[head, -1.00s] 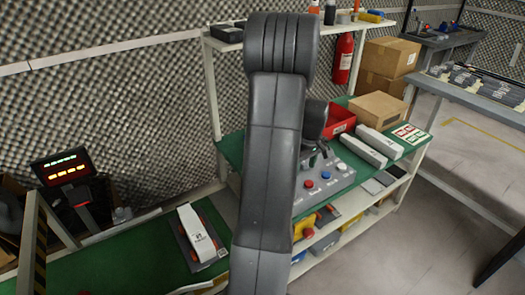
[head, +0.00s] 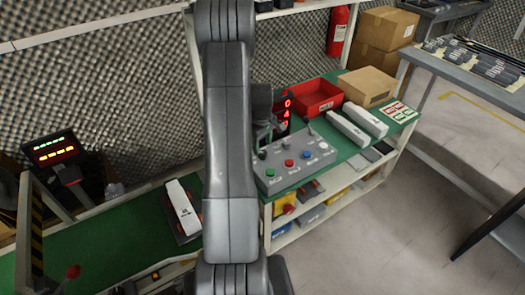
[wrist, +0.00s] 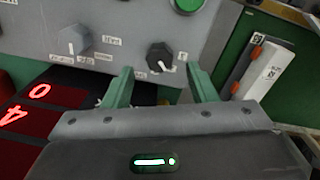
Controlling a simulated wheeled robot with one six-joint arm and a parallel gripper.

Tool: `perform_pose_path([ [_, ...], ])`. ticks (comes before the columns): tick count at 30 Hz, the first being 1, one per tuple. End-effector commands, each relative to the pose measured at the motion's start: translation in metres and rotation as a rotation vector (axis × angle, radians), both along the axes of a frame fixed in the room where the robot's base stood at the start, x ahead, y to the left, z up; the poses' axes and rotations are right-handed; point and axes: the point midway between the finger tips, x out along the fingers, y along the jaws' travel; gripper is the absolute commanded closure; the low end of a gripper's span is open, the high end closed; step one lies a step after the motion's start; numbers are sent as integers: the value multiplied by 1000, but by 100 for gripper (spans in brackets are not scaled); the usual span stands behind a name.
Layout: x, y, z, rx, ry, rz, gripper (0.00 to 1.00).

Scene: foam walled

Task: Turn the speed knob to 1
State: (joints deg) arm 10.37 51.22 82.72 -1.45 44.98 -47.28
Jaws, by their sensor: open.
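A grey control box (head: 298,165) with several coloured buttons stands on the green bench in the head view. In the wrist view its panel (wrist: 128,22) fills the top. A black knob (wrist: 160,56) with a pale pointer line sits on the panel, just beyond and between my gripper's (wrist: 161,80) open green fingers. The fingers hold nothing, and contact with the knob cannot be made out. A grey knob (wrist: 73,41) is to its left. The small labels are too blurred to tell which is the speed knob. In the head view my arm hides most of the gripper.
A green button (wrist: 187,3) is above the black knob. A red-lit display (wrist: 38,105) is at left in the wrist view. A red bin (head: 312,97), a cardboard box (head: 366,86) and long pale boxes (head: 348,128) stand behind and right of the control box.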

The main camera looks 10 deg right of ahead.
Motion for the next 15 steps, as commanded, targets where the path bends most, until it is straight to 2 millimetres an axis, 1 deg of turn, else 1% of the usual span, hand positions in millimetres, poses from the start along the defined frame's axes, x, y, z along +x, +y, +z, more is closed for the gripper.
perform_pose_path([
  [1, -1, 0, -10, 0, 3, 0, 48],
  [6, 0, -1, -30, 0, 1, 0, 48],
  [10, 0, -1, -38, 0, 0, -1, 48],
  [15, 1, -1, -41, 0, 0, -1, 48],
])
